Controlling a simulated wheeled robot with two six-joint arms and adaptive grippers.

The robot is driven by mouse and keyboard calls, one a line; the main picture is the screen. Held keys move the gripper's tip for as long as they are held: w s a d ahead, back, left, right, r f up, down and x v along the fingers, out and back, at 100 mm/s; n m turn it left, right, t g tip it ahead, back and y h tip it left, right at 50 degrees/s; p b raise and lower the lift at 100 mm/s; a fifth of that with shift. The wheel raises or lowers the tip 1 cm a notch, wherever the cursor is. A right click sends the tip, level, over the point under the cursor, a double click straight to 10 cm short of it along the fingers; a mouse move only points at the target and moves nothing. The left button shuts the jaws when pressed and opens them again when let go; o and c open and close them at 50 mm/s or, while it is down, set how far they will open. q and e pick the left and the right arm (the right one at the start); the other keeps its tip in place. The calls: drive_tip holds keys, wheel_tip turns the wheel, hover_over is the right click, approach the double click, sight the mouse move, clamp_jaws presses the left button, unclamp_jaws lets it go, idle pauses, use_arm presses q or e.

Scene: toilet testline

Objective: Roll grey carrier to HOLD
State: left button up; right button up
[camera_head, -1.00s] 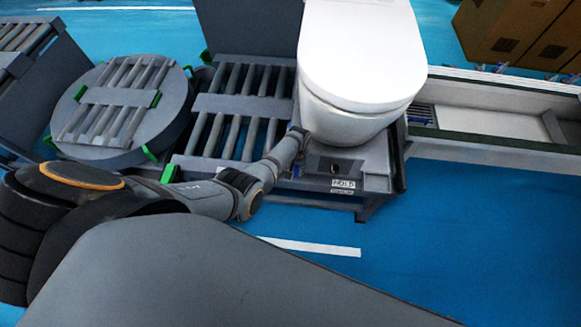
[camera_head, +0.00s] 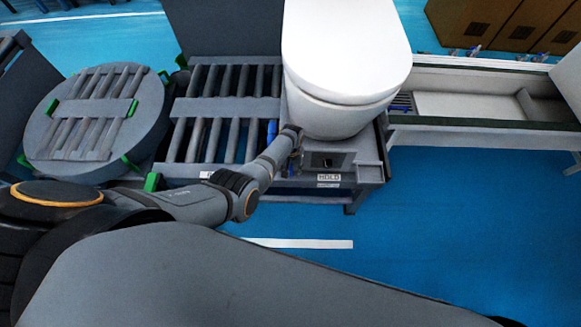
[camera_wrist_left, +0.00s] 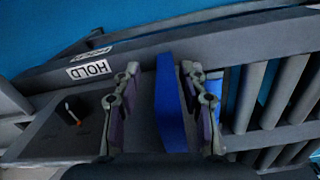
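The station with the HOLD label (camera_head: 329,177) stands at the middle of the head view; the label also shows in the left wrist view (camera_wrist_left: 89,69). A white toilet (camera_head: 346,55) sits over this station. A grey surface (camera_head: 369,150) shows below the toilet; I cannot tell where carrier and station part. My left gripper (camera_head: 292,136) is at the station's front left, beside the toilet's base. In the left wrist view its fingers (camera_wrist_left: 163,108) stand apart, one on each side of a blue upright piece (camera_wrist_left: 170,105), with gaps visible. My right gripper is not in view.
A roller section (camera_head: 215,140) lies left of the station, with a round roller turntable (camera_head: 95,120) further left. A long trough (camera_head: 470,131) runs to the right. Brown boxes (camera_head: 500,22) stand at the back right. Blue floor (camera_head: 440,220) is free in front.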

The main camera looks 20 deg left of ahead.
use_arm(q)
drive_tip(key=shift+a+r, duration=0.1)
drive_tip(key=shift+r, duration=0.05)
drive_tip(key=shift+r, duration=0.2)
wheel_tip(320, 180, up, 11)
drive_tip(key=shift+r, duration=0.2)
idle(0.5)
drive_tip(key=s+a+f, duration=0.3)
drive_tip(key=s+f, duration=0.5)
drive_tip(key=f, duration=0.3)
drive_tip(key=s+a+f, duration=0.3)
drive_tip(key=s+f, duration=0.6)
drive_tip(key=f, duration=0.2)
drive_tip(key=s+a+f, duration=0.2)
drive_tip(key=s+f, duration=0.1)
drive_tip(key=s, duration=0.4)
drive_tip(key=s+a+f+m, duration=0.1)
drive_tip(key=s+a+f, duration=0.2)
drive_tip(key=s, duration=0.5)
drive_tip(key=s+a+f+t, duration=0.1)
drive_tip(key=s+a+f, duration=0.1)
drive_tip(key=s, duration=0.6)
drive_tip(key=shift+s+a+f+y, duration=0.2)
drive_tip(key=shift+a+f+y, duration=0.2)
drive_tip(key=shift+f, duration=0.25)
